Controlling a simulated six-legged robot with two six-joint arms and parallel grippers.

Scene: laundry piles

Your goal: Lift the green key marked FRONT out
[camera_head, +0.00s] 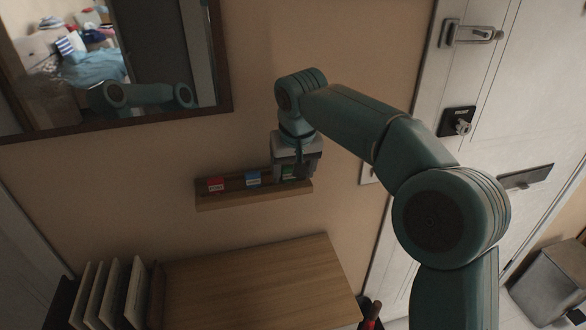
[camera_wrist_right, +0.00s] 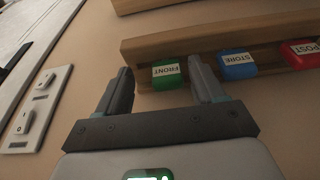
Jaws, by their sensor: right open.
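The green key marked FRONT (camera_wrist_right: 167,75) sits in the wooden wall rack (camera_wrist_right: 140,48), at the end nearest the door. In the right wrist view its green head lies between the two fingers of my right gripper (camera_wrist_right: 165,82). The gripper is open, with a finger to either side of the key and visible gaps. My left gripper is not in view.
A blue key marked STORE (camera_wrist_right: 237,65) and a red key marked POST (camera_wrist_right: 302,53) sit beside it in the rack. A light switch plate (camera_wrist_right: 36,108) is on the wall. Below the rack is a wooden tabletop (camera_head: 250,285). A white door (camera_head: 540,70) stands at right.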

